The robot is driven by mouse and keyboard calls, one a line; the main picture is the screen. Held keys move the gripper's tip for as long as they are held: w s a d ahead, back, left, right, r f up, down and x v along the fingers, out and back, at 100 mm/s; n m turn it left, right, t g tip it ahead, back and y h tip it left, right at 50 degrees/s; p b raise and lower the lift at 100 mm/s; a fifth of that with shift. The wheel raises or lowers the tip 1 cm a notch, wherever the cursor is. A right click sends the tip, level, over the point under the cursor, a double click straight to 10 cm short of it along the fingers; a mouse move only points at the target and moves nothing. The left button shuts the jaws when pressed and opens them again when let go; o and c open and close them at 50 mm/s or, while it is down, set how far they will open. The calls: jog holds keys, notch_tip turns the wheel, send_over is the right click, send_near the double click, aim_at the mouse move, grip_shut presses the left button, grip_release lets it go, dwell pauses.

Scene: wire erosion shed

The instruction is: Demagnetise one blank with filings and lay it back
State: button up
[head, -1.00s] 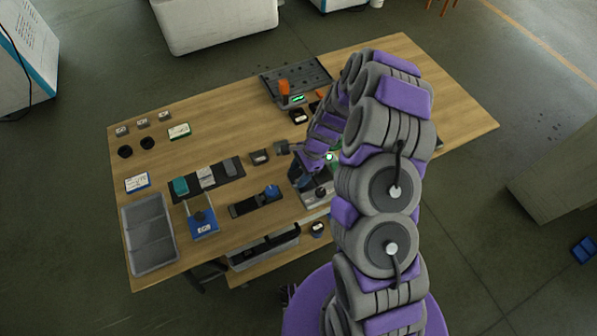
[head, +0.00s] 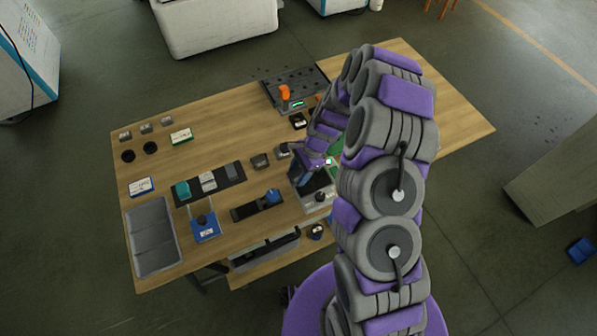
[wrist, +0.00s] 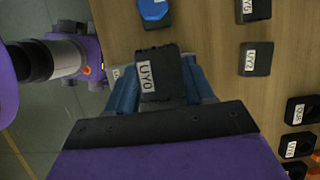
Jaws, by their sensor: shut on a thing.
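My gripper (wrist: 158,85) is shut on a dark block labelled UY0 (wrist: 160,70), with a blue finger on each side of it. In the head view my gripper (head: 302,180) is over the front middle of the table, beside a pale box with a dark top (head: 318,194). The held block is hard to make out there. I cannot tell whether it touches anything below or carries filings. Two similar dark blocks, UY5 (wrist: 254,10) and UY2 (wrist: 256,59), lie apart on the wood in the wrist view.
A black fixture with a blue knob (head: 271,196) stands left of my gripper. A dark strip (head: 235,172) holds several small items. A grey tray (head: 139,231) lies at the left edge. A perforated dark tray (head: 310,78) stands at the back. The table's far right is clear.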

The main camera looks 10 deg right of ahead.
aim_at(293, 176)
jog(key=shift+r+p, duration=1.1)
jog(key=shift+r, duration=0.7)
